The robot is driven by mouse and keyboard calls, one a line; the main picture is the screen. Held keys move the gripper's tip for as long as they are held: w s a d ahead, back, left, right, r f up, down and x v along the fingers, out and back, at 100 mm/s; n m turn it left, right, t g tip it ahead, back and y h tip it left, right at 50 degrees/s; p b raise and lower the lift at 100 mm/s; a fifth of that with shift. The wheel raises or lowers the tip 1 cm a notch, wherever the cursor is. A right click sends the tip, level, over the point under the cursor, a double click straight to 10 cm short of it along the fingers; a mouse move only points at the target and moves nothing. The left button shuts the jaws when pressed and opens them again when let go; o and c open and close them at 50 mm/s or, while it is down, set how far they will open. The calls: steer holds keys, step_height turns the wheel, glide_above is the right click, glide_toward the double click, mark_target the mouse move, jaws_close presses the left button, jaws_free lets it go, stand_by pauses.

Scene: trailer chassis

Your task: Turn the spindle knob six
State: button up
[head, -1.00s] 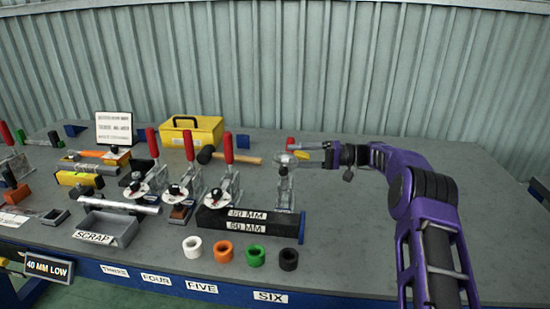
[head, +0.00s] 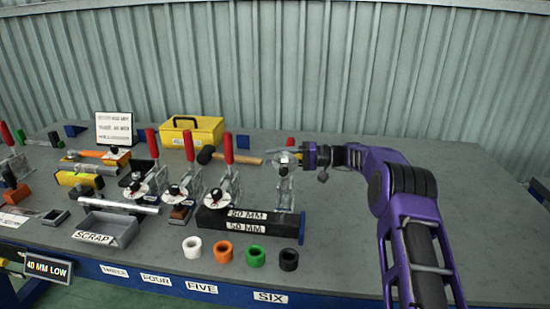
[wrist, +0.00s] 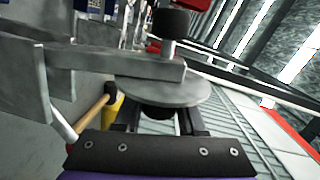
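Clamp six (head: 284,188) is the rightmost toggle clamp, standing behind the SIX label (head: 270,297). A round grey disc (head: 283,158) sits at its top, large in the wrist view (wrist: 165,92). A dark knob (wrist: 158,110) shows under the disc in the wrist view, partly hidden by it. My gripper (head: 303,157) comes in from the right at the disc's height. In the wrist view my gripper's two dark fingers (wrist: 158,122) stand apart, one on each side of the knob. Gaps seem to show beside it; contact is not clear.
A metal bar (wrist: 110,65) and a black cylinder (wrist: 170,23) are close above the disc. Other red-handled clamps (head: 229,149) stand left. Coloured rings (head: 255,256) lie in front, and a mallet (head: 207,155) and yellow toolbox (head: 193,131) behind. The right bench is clear.

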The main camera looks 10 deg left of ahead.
mark_target(289, 166)
jaws_close()
steer(key=shift+h, duration=0.3)
steer(key=h+p, duration=0.1)
steer(key=h, duration=0.1)
steer(key=f+m+t+h+p, duration=0.1)
steer(key=h, duration=0.2)
steer(key=shift+w+d+p, duration=0.15)
steer(key=shift+d+p, duration=0.05)
steer(key=shift+p, duration=0.1)
steer(key=h+p, duration=0.3)
steer(key=h, duration=0.1)
steer(key=shift+d+f+m+p, duration=0.3)
steer(key=shift+d+m+p, duration=0.05)
steer(key=shift+m, duration=0.05)
steer(key=h+p, duration=0.2)
steer(key=shift+d+f+t+h, duration=0.3)
steer(key=shift+f, duration=0.05)
steer(key=shift+d+f+m+h+p, duration=0.2)
steer(key=shift+d+h, duration=0.25)
steer(key=shift+h, duration=1)
steer(key=shift+d+f+m+h+p, duration=0.15)
steer(key=shift+d+m+h, duration=0.25)
steer(key=shift+h, duration=1.1)
steer(key=shift+d+m+h+p, duration=0.2)
steer(key=shift+d+h, duration=0.25)
steer(key=shift+h, duration=1)
